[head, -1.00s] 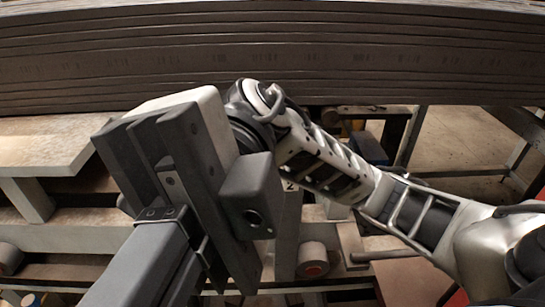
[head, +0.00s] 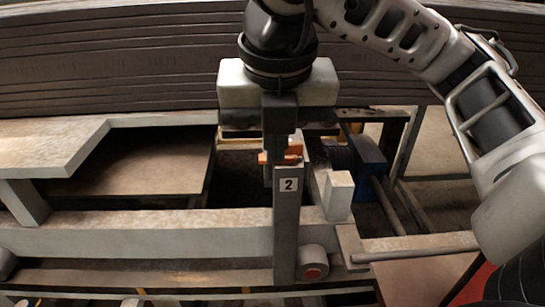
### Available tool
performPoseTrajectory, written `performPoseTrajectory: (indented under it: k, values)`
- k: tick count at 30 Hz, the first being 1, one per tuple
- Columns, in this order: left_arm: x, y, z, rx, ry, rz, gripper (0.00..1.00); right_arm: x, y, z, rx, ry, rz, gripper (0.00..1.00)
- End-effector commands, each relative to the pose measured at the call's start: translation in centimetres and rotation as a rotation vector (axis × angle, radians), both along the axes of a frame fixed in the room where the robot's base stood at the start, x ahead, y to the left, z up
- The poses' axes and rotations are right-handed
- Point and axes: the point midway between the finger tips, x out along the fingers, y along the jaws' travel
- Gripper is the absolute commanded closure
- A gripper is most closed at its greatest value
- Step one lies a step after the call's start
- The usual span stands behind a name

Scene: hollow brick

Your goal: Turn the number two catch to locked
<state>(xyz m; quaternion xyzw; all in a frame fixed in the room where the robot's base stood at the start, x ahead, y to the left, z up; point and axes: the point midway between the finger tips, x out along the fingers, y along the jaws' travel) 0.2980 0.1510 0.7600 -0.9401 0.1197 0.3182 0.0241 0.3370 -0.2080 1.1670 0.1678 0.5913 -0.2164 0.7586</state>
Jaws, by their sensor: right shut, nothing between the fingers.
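My left gripper is not in view.
A long stack of dark boards (head: 120,60) spans the back. A pale beam (head: 130,235) crosses in front, with a roller (head: 313,262) right of the post. A pale block (head: 338,195) and a blue part (head: 369,152) stand right of the catch.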

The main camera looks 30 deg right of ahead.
Motion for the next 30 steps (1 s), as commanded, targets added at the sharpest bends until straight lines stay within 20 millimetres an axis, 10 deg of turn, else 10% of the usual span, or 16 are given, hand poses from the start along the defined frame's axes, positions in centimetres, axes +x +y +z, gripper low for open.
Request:
performPoseTrajectory:
  k: [9, 30]
  values:
    - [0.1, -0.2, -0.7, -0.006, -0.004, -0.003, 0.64, 1.2, -0.8, -6.4, 0.002, 0.007, 0.004, 1.0]
    - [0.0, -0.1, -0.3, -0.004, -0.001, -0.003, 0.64, 4.6, -2.8, -5.7, 0.002, 0.001, 0.004, 1.0]
